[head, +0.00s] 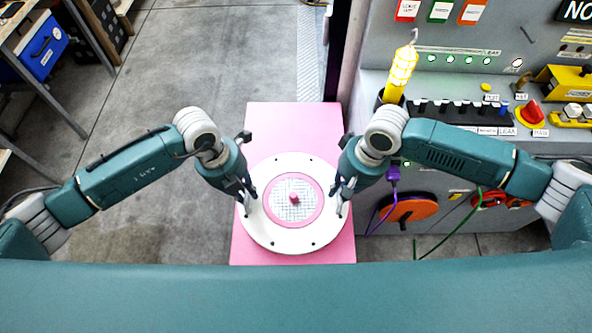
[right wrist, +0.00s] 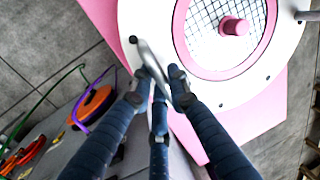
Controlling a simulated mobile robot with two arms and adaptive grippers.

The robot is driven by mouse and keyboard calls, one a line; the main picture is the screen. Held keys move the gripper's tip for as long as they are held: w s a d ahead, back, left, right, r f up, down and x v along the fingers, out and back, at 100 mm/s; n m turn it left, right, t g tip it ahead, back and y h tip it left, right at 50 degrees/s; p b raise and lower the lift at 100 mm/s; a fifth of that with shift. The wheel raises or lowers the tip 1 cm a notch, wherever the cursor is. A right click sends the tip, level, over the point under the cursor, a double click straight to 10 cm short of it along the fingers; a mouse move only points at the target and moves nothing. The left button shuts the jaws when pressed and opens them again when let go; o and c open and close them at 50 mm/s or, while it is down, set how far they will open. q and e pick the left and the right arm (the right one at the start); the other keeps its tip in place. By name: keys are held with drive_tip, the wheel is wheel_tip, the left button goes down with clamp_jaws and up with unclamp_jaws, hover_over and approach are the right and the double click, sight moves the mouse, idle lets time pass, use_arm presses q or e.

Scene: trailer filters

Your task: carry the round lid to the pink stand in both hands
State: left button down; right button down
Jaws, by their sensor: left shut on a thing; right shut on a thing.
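The round lid (head: 290,243) is a white ring with bolt holes, a pink inner ring, a mesh centre and a pink knob. It is over the pink stand (head: 295,127) in the head view, and looks level. I cannot tell whether it touches the stand. My left gripper (head: 246,196) is shut on the lid's left side. My right gripper (head: 339,198) is shut on its right side. In the right wrist view the fingers (right wrist: 160,84) close on a grey handle at the edge of the lid (right wrist: 238,90), with pink stand surface (right wrist: 262,118) showing beyond.
A grey control panel (head: 480,90) with switches and a yellow caged lamp (head: 401,75) stands right of the stand. An orange reel (head: 408,209) and cables hang below. A blue box (head: 37,45) is at the far left. The grey floor (head: 180,70) left of the stand is clear.

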use_arm(q)
drive_tip(key=shift+d, duration=0.3)
use_arm(e)
drive_tip(key=shift+a, duration=0.35)
